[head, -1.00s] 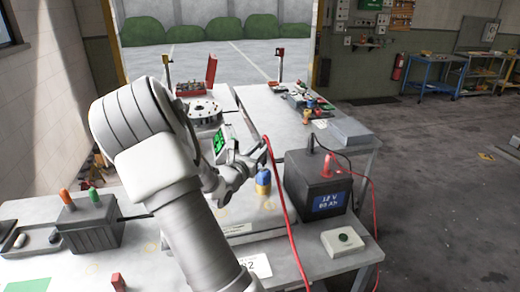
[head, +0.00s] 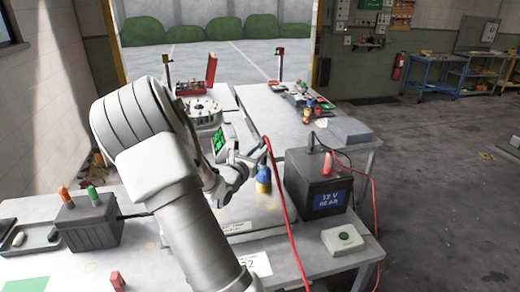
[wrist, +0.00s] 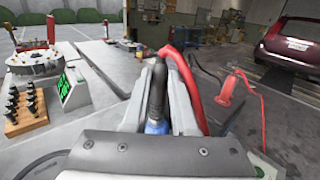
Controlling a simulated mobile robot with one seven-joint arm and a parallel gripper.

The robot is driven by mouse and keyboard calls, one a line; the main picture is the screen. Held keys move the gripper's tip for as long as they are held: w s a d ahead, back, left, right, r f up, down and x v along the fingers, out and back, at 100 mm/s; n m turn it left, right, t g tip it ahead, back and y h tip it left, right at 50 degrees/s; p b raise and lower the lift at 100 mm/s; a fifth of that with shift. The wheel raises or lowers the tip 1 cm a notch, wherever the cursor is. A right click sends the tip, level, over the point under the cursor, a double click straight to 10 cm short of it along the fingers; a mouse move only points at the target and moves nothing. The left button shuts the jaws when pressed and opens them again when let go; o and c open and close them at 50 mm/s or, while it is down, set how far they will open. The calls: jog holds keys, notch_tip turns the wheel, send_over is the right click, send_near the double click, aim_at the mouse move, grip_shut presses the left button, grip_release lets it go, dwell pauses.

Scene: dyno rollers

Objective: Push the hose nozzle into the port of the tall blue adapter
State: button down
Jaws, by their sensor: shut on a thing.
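My gripper (head: 256,152) is shut on a dark, slim piece, apparently the hose nozzle (wrist: 158,88), which stands between the fingers in the wrist view. Blue (wrist: 156,127) also shows low between the fingers in the wrist view. A red hose (head: 278,190) arches from the gripper and runs down to the right. The port and the nozzle tip are hidden, so I cannot tell whether the nozzle is in it.
A dark battery (head: 315,185) with a red clamp stands right of the adapter. A pale box with a green button (head: 343,240) is at the front right. A green-lit display (head: 219,139) stands behind the gripper. Another dark battery (head: 88,225) is at the left.

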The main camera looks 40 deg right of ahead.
jog(key=shift+f, duration=0.1)
jog(key=c, duration=0.6)
grip_release()
jog(key=shift+a, duration=0.15)
